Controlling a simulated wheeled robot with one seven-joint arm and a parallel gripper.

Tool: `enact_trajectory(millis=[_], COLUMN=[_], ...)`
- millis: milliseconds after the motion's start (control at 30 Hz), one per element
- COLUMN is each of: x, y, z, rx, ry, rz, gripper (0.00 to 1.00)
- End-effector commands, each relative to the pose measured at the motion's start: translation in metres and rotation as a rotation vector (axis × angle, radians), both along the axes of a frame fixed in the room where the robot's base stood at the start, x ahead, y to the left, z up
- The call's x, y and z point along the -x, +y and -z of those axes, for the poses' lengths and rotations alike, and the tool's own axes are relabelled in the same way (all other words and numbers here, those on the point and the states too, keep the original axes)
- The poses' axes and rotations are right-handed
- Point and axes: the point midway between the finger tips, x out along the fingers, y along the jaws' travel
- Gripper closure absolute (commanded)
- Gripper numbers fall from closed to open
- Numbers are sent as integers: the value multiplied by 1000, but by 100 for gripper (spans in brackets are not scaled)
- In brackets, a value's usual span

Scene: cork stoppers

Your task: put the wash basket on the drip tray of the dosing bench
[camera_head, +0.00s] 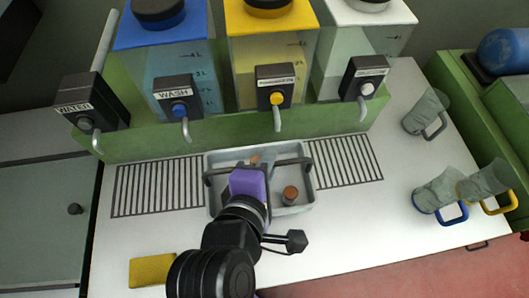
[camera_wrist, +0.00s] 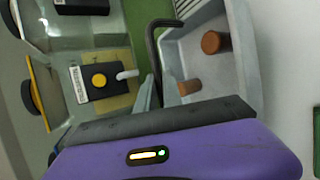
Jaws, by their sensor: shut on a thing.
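The wash basket (camera_head: 303,203) is a light grey open box with a dark arched handle (camera_head: 292,162). My gripper (camera_head: 248,170), with its purple body, is above the basket's middle and shut on the handle. The wrist view shows the grey basket wall (camera_wrist: 250,45) and part of the handle (camera_wrist: 152,50). Two brown cork stoppers (camera_head: 290,194) are in the basket.
Blue, yellow and clear dispensers (camera_head: 270,70) with taps stand behind the tray on a green base. Several clear jugs (camera_head: 440,190) stand at the right of the white bench. A yellow sponge-like block (camera_head: 152,271) lies front left. The bench front left is otherwise clear.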

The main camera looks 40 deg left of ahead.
Motion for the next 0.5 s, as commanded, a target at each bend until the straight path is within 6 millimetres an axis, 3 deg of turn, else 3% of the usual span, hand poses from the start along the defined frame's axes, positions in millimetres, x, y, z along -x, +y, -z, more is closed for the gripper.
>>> enact_trajectory(millis=[367,500], x=[-32,-32], y=[37,37], z=[-2,12], rx=[-1,2], ry=[-2,1], rz=[1,0], gripper=[100,100])
